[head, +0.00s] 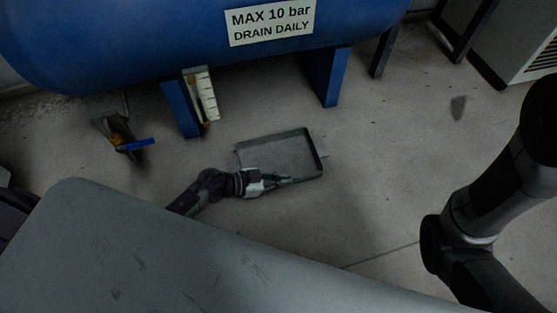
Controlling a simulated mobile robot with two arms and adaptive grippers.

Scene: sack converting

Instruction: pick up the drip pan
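The drip pan (292,152) is a shallow grey rectangular tray with a raised rim. It lies on the concrete floor in front of the blue tank's legs. My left gripper (284,180) reaches in from the lower left and is at the pan's near edge, over or against the near rim. The fingers are small and dark here, so I cannot tell whether they are closed on the rim. My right arm shows at the right side of the head view, but its gripper is out of view.
A blue tank (200,40) on blue legs stands behind the pan. A valve with a blue handle (136,144) is at the left. A grey cabinet (515,40) stands back right. Floor right of the pan is clear.

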